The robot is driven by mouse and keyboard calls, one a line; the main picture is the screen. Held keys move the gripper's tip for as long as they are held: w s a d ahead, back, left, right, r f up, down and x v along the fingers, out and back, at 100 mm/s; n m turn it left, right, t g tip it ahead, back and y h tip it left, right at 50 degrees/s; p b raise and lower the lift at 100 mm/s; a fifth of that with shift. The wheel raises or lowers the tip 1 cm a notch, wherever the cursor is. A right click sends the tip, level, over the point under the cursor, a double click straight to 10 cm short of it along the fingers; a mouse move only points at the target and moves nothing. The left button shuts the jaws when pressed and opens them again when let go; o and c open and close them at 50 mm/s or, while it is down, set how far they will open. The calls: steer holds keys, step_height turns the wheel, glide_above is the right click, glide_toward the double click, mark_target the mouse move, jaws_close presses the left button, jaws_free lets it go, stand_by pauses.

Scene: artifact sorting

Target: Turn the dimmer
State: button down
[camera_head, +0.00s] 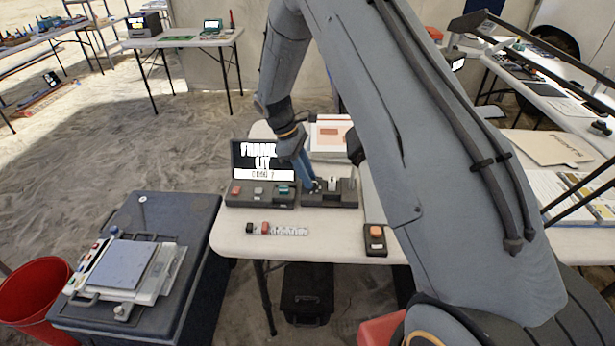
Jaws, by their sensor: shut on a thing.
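A dark control box (345,199) sits on the white table, with a pale upright part on top. My gripper (312,187) points down at the left end of this box. It is shut on a small part there, which I take to be the dimmer's knob. The fingers hide most of the knob, so its angle cannot be told. To the left, a dark panel (258,203) carries red, grey and teal buttons. Behind it stands a black screen (262,160) with white lettering, partly covered by my arm.
A row of small blocks (278,229) and a dark box with an orange button (375,240) lie near the table's front edge. A dark case (190,215) bearing a grey device stands at left, beside a red bucket (32,300). My arm covers much of the right.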

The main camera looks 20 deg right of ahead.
steer(key=shift+w, duration=0.1)
steer(key=c, duration=1.5)
jaws_free()
steer(key=shift+c, duration=0.2)
steer(key=b+v, duration=0.2)
steer(key=v, duration=0.5)
steer(key=shift+r, duration=0.45)
